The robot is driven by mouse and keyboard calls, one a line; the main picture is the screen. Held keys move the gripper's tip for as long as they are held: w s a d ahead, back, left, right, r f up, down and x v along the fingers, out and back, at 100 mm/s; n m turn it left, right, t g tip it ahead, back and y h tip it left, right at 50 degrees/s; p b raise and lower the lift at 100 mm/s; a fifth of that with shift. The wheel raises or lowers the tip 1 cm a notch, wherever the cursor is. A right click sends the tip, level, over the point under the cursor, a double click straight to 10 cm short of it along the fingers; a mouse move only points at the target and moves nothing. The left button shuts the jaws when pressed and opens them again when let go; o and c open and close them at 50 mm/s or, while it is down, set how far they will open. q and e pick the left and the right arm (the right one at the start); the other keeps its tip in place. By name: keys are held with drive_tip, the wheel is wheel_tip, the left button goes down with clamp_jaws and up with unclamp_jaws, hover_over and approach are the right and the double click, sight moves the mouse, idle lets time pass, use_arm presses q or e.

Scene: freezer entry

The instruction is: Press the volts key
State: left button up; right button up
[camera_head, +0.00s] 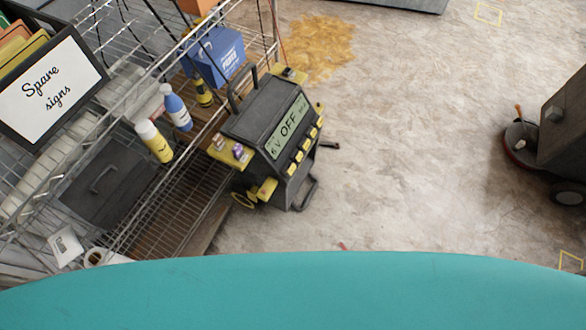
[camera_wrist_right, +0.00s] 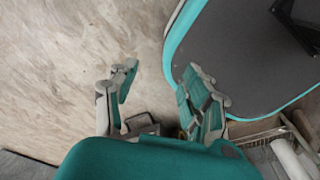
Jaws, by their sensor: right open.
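A dark grey charger-like device (camera_head: 262,120) with a top handle stands beside the wire shelf in the head view. Its pale green display (camera_head: 288,127) reads "6 V OFF", with a further small part that is too small to read. A row of several yellow keys (camera_head: 299,156) runs along the panel below the display. Their labels are too small to read, so I cannot tell which is the volts key. My right gripper (camera_wrist_right: 160,92) shows in the right wrist view with its fingers apart and nothing between them. Neither gripper shows in the head view.
The wire shelf (camera_head: 190,152) at left holds a "Spare signs" board (camera_head: 50,88), a yellow-white bottle (camera_head: 154,142), a blue bottle (camera_head: 177,108) and a blue box (camera_head: 215,55). A dark wheeled object (camera_head: 565,125) stands far right. Concrete floor (camera_head: 420,150) between is mostly clear.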

drive_tip(key=shift+s, duration=0.35)
drive_tip(key=shift+c, duration=0.4)
drive_tip(key=shift+s, duration=0.3)
drive_tip(key=c, duration=0.9)
drive_tip(key=shift+w, duration=0.1)
clamp_jaws()
drive_tip(key=shift+w, duration=0.2)
